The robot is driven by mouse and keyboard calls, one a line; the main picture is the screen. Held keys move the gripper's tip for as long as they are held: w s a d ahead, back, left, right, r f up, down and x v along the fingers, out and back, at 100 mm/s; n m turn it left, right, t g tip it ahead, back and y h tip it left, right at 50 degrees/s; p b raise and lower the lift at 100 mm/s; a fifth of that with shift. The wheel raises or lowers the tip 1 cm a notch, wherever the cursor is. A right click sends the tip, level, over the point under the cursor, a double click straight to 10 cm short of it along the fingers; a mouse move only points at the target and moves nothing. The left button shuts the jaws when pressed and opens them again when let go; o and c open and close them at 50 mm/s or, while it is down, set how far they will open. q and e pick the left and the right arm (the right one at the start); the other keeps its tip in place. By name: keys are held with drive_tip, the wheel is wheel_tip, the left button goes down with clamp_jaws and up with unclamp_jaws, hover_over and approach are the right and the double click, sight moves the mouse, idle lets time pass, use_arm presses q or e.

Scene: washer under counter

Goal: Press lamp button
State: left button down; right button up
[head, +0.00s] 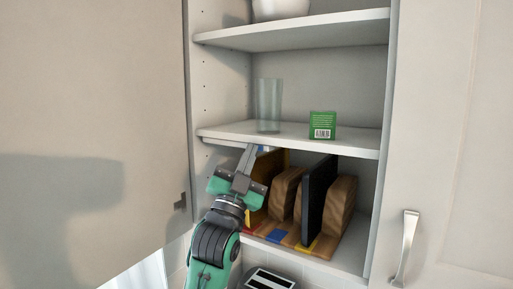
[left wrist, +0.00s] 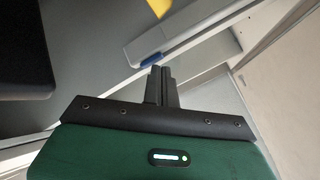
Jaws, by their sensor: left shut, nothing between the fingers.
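A slim white lamp (head: 222,141) is fixed under the middle shelf of the open cabinet. In the left wrist view the lamp (left wrist: 180,33) is a pale bar with a blue button (left wrist: 152,60) at its near end. My left gripper (head: 250,150) is shut and empty, pointing up at the underside of the shelf. In the left wrist view its fingertips (left wrist: 160,70) are just below the blue button; I cannot tell whether they touch it. In the head view the fingers cover part of the lamp. My right gripper is not in view.
The shelf (head: 355,142) above holds a clear glass (head: 269,105) and a green box (head: 322,125). Below, a wooden rack (head: 325,243) holds several upright boards close to the right of my left gripper. Cabinet doors (head: 95,120) stand at left and right (head: 460,130).

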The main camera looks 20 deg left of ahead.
use_arm(q)
drive_tip(key=shift+s+a, duration=0.1)
drive_tip(key=shift+s, duration=0.5)
drive_tip(key=s, duration=0.6)
drive_tip(key=shift+a, duration=0.4)
